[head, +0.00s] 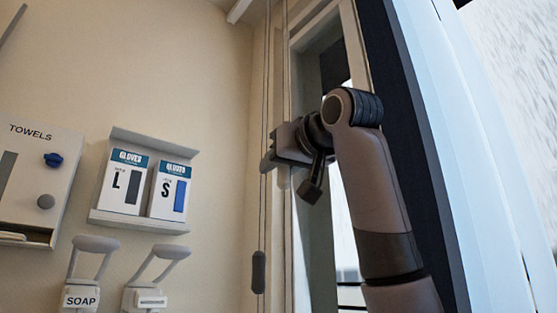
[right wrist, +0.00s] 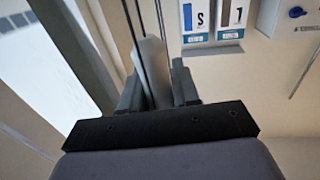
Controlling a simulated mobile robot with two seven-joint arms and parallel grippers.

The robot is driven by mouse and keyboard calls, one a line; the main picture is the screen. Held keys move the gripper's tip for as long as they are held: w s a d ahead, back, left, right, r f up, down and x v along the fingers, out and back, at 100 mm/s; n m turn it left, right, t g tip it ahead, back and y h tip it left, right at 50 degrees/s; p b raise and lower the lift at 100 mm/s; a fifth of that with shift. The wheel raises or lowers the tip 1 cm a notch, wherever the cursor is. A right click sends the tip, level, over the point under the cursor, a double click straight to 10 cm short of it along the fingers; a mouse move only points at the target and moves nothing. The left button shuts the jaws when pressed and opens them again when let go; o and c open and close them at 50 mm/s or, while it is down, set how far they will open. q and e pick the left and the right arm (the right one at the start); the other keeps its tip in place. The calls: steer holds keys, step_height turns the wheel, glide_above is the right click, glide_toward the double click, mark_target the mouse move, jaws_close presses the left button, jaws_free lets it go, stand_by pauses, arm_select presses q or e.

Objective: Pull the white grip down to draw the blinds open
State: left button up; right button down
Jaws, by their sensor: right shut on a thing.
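My right gripper (head: 274,152) is shut on the white grip, high up beside the window frame. In the right wrist view the pale grip (right wrist: 153,72) stands between the two fingers (right wrist: 156,88), with thin dark cords running along it. In the head view the gripper hides most of the grip; a pale lower end (head: 284,179) shows just below the fingers. The cords (head: 266,70) run up towards the ceiling. The blinds cannot be made out clearly. My left gripper is not in view.
A dark weight (head: 258,272) hangs on a cord below my gripper. A glove box holder (head: 125,221), a towel dispenser (head: 62,205) and soap dispensers (head: 82,297) are on the wall to the left. The window frame (head: 301,240) is close to my gripper's right.

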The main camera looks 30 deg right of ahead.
step_height(320, 180, down, 8)
steer(key=b, duration=0.5)
steer(key=c, duration=0.9)
jaws_free()
steer(key=shift+s, duration=0.15)
